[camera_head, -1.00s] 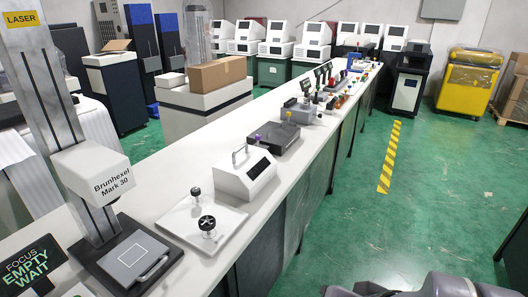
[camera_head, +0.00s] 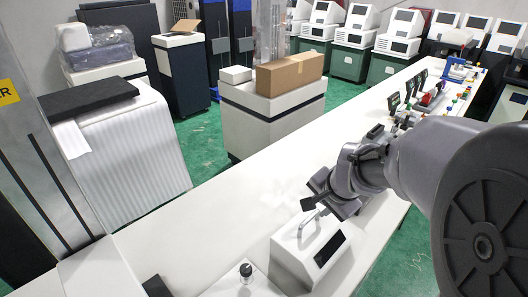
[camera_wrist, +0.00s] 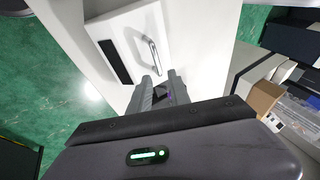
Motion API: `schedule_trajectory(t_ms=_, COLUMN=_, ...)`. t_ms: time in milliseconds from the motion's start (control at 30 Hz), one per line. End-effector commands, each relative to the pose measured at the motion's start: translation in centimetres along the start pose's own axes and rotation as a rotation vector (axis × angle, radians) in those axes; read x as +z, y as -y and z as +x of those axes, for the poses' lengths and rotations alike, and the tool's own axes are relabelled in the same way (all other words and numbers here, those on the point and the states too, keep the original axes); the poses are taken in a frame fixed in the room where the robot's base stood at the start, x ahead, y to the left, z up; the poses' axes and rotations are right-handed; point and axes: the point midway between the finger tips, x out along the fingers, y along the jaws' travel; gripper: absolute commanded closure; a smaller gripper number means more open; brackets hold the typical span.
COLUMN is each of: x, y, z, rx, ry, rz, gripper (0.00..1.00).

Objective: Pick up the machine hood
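The machine hood (camera_head: 290,252) is a white box with a dark front panel and a metal loop handle (camera_head: 308,224) on top. It stands upright on the long white bench. My gripper (camera_head: 318,202) is above and just behind the handle in the head view. In the wrist view the hood (camera_wrist: 124,20) lies beyond the fingertips, and the near end of its handle (camera_wrist: 153,52) appears close to the gap of my gripper (camera_wrist: 160,76). The two fingers are apart with nothing held between them. I cannot tell whether a finger touches the handle.
The long white bench (camera_head: 150,225) has clear room left of the hood. A black knob (camera_head: 246,270) stands at the front. A cardboard box (camera_head: 290,74) rests on a white cabinet behind. Several small tools and coloured parts (camera_head: 440,92) lie farther along the bench.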

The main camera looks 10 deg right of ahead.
Motion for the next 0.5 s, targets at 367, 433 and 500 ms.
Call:
schedule_trajectory(t_ms=367, x=0.3, y=-0.2, z=9.3, rx=0.001, ry=0.002, rz=-0.003, gripper=0.77)
schedule_trajectory(t_ms=433, x=0.2, y=-0.2, z=10.3, rx=0.001, ry=0.002, rz=-0.003, gripper=0.77)
schedule_trajectory(t_ms=500, x=0.1, y=-0.2, z=11.9, rx=0.001, ry=0.003, rz=-0.004, gripper=0.77)
